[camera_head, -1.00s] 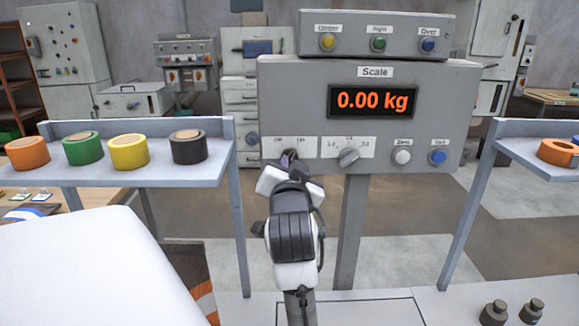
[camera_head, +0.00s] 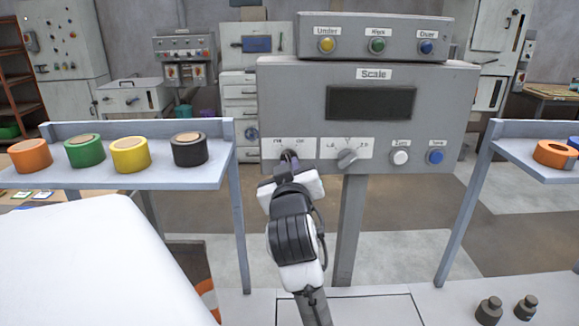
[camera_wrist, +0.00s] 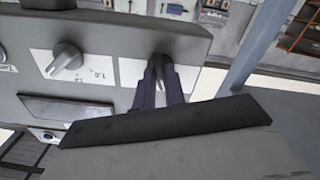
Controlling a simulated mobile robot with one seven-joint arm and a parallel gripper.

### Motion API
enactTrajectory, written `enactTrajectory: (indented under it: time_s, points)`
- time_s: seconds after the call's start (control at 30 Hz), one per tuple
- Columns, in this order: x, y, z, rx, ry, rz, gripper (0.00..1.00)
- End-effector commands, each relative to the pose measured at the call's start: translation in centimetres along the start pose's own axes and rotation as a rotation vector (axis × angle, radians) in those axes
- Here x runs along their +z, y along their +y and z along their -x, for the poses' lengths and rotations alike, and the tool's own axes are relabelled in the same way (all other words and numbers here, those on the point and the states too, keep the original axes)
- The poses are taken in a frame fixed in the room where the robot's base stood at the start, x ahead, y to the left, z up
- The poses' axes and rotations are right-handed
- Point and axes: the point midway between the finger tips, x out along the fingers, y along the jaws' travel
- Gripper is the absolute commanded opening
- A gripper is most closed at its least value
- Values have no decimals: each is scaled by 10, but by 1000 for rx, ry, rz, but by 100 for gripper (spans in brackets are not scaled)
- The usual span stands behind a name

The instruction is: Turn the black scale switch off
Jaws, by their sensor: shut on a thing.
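The grey scale panel (camera_head: 450,110) stands upright on a post in front of me. Its display (camera_head: 371,103) is dark and blank. The black scale switch (camera_wrist: 160,65) sits on a white label plate at the panel's lower left, mostly hidden by my gripper in the head view. My gripper (camera_head: 289,158) reaches up to the switch. In the wrist view its two fingers (camera_wrist: 160,82) are closed around the switch knob, one on each side.
A grey selector knob (camera_head: 347,158) is close to the right of my gripper, then white (camera_head: 400,157) and blue (camera_head: 436,157) buttons. Tape rolls stand on the left shelf (camera_head: 215,177). Black weights (camera_head: 490,310) stand at the lower right.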

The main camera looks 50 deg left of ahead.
Motion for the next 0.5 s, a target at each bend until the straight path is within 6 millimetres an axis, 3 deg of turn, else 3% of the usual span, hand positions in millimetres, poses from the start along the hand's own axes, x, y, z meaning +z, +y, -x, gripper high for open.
enactTrajectory:
  time_s: [0.5]
  points:
    - [0,0,0,0,1,173,0]
